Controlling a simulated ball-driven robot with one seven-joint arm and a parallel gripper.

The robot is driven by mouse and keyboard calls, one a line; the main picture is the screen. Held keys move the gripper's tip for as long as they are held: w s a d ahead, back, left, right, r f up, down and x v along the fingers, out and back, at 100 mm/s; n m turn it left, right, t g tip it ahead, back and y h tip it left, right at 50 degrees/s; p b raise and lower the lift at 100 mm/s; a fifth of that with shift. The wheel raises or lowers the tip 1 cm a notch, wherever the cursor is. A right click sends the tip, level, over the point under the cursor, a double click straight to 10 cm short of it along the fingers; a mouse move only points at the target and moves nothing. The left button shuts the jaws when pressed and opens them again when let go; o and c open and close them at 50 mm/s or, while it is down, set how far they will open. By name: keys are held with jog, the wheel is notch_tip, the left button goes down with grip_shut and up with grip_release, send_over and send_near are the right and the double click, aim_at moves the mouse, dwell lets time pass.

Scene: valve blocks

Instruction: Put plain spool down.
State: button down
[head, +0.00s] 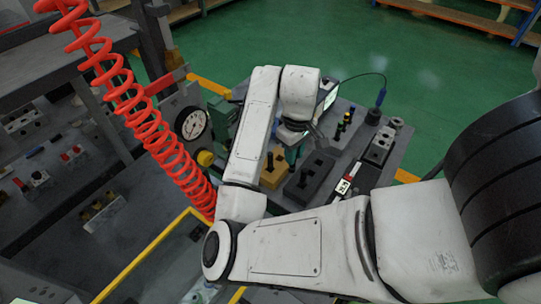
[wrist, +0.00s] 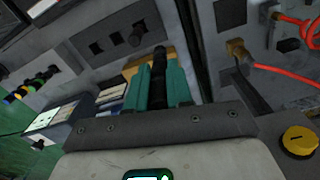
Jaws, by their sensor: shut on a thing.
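My gripper (wrist: 158,85) has teal fingers shut on a plain black spool (wrist: 158,68), which stands between them in the wrist view. The spool's far end overlaps a tan block (wrist: 133,70); I cannot tell whether it touches or enters it. In the head view my gripper (head: 292,153) hangs over the bench close to the tan block (head: 271,178), and my arm hides most of the fingers and the held spool. The dark block also shows in the wrist view (wrist: 112,30), with square holes.
Spools with coloured bands stand in a grey rack (wrist: 30,82) to the left in the wrist view. A lit display (wrist: 48,120) is nearby. A dial gauge (head: 193,123) and a red coiled hose (head: 150,115) are left of my arm. A yellow knob (wrist: 298,140) sits at right.

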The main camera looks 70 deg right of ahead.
jog(key=shift+w+d+f+b, duration=0.45)
jog(key=shift+w+d+f, duration=0.8)
jog(key=shift+d+f, duration=0.7)
jog(key=shift+w+d+f+b, duration=0.4)
jog(key=shift+w+d+f, duration=1)
jog(key=shift+f, duration=0.8)
jog(key=shift+w+d+f+b, duration=0.45)
jog(key=shift+w+d+f, duration=0.6)
jog(key=shift+d+f, duration=0.95)
jog(key=shift+a+f, duration=0.1)
jog(key=shift+f, duration=0.1)
jog(key=c, duration=1)
grip_release()
notch_tip(320, 180, up, 12)
jog(key=shift+r+b, duration=0.1)
jog(key=shift+b, duration=0.25)
